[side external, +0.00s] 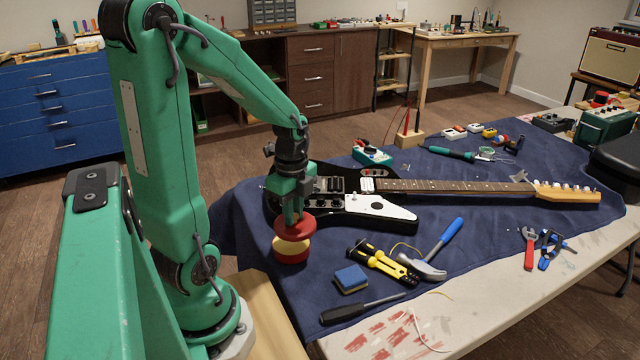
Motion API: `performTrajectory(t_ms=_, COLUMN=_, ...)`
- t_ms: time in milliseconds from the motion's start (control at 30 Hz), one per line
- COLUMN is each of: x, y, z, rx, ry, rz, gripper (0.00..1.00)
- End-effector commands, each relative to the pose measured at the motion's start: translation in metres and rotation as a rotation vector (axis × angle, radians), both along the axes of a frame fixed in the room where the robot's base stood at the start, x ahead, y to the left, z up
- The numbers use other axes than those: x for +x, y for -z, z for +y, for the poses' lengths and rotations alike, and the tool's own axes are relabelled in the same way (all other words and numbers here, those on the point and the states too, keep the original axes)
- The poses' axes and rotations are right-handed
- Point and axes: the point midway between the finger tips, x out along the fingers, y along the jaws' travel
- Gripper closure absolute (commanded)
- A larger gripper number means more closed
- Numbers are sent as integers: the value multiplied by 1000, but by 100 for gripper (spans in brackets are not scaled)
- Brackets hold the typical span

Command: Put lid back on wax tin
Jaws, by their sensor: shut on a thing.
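The red lid (296,226) is held in my gripper (293,216), which is shut on it and points down. The wax tin (291,253) stands on the blue cloth directly below and slightly left of the lid. The tin has a red wall and pale yellow wax shows at its open top. The lid is just above the tin, roughly level, and overlaps its back edge in the picture. I cannot tell whether lid and tin touch. The fingertips are partly hidden against the lid.
A black-and-white electric guitar (380,207) lies close behind and right of the tin. The blue cloth (300,295) is bare in front of the tin.

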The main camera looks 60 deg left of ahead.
Motion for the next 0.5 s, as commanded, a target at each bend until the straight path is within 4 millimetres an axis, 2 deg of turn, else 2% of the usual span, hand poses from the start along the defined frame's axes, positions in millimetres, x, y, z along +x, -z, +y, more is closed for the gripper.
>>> performTrajectory(t_ms=200, x=-4, y=0, z=19, rx=-2, ry=-16, rz=2, gripper=100)
performTrajectory(t_ms=500, x=-5, y=0, z=21, rx=-2, ry=-16, rz=2, gripper=100)
